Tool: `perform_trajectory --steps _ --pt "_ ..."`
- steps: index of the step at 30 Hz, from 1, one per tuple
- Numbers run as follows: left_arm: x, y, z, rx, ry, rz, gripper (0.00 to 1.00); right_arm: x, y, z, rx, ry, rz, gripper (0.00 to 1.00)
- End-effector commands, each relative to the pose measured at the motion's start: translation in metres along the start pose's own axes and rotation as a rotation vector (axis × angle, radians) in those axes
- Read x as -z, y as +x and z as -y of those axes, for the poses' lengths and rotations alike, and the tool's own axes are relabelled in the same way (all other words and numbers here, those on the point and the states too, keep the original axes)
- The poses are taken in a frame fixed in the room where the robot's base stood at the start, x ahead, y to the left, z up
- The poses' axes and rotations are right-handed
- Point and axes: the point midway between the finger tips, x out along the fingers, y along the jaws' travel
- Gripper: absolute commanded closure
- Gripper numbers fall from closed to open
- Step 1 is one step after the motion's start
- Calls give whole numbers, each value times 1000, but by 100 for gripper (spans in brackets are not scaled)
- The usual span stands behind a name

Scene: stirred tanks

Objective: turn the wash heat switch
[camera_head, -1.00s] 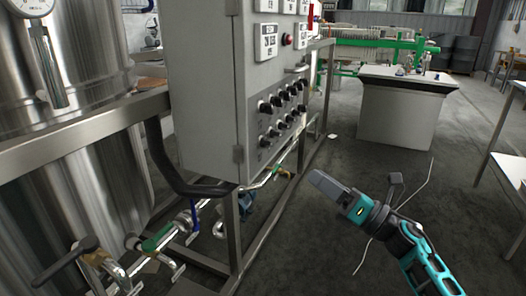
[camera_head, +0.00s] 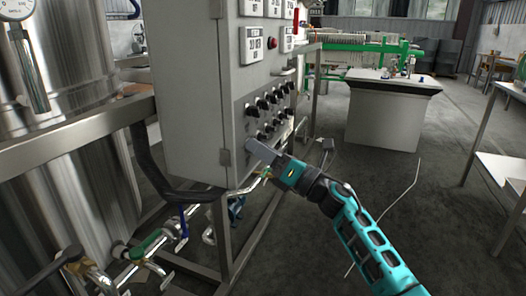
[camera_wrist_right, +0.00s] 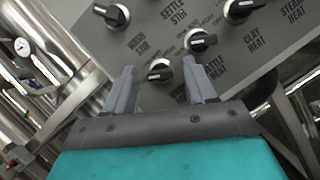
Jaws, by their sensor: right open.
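The wash heat switch (camera_wrist_right: 158,72) is a black rotary knob with a pale pointer, low on the grey panel in the right wrist view. The label beside it is partly hidden, and only part of it is readable. My right gripper (camera_wrist_right: 163,78) is open, with one finger to each side of this knob and its tips close to the panel. I cannot tell whether the fingers touch the knob. In the head view my right gripper (camera_head: 262,152) is at the lower corner of the control cabinet (camera_head: 185,90) and hides the knob. My left gripper is not in view.
Neighbouring knobs sit close by: the settle heat knob (camera_wrist_right: 198,41), the wash stir knob (camera_wrist_right: 113,15) and the clay heat knob (camera_wrist_right: 238,11). Pipes with valves (camera_head: 150,243) run below the cabinet. A steel tank (camera_head: 60,80) stands at left.

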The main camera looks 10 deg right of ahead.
Motion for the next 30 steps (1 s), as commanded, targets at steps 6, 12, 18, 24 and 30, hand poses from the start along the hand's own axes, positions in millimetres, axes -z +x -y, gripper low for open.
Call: perform_trajectory --steps 6,12,18,24,30 --pt "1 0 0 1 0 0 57 0 0 0 0 1 0 46" --pt "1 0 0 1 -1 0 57 0 0 0 0 1 0 65" --pt "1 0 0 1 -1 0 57 0 0 0 0 1 0 84" --pt "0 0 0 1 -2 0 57 0 0 0 -1 1 0 100" --pt "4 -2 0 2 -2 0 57 -2 0 -1 7 20 0 100"
